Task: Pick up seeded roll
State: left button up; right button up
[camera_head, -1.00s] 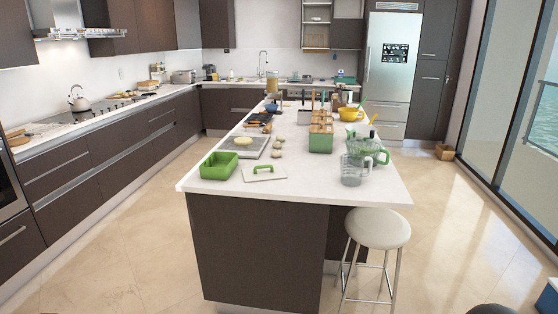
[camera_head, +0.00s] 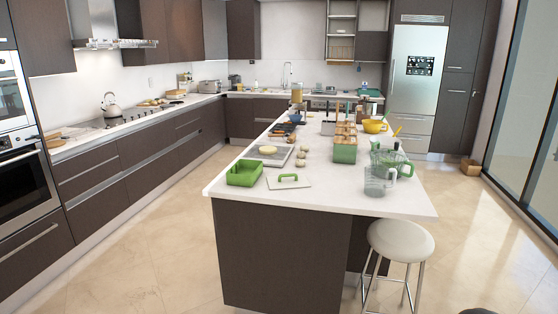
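Several small pale round pieces (camera_head: 301,155) that look like rolls or dough lie on the white island top (camera_head: 330,196), right of a grey tray. They are too small to tell whether any is seeded. A flat pale round (camera_head: 268,149) lies on the grey tray (camera_head: 257,160). More bread-coloured items (camera_head: 155,102) sit on the far left counter beside the hob, also too small to tell apart. Neither of my grippers shows in the head view.
A green dish (camera_head: 244,173), a lid with a green handle (camera_head: 289,181), clear jugs (camera_head: 379,179) and a wooden-topped green box (camera_head: 345,149) stand on the island. A white stool (camera_head: 400,240) stands at its right front. Stacked ovens (camera_head: 24,170) are at left. The left aisle floor is clear.

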aim_at(299, 163)
jog(key=u, duration=0.2)
jog(key=i, duration=1.4)
jog(key=z, duration=0.4)
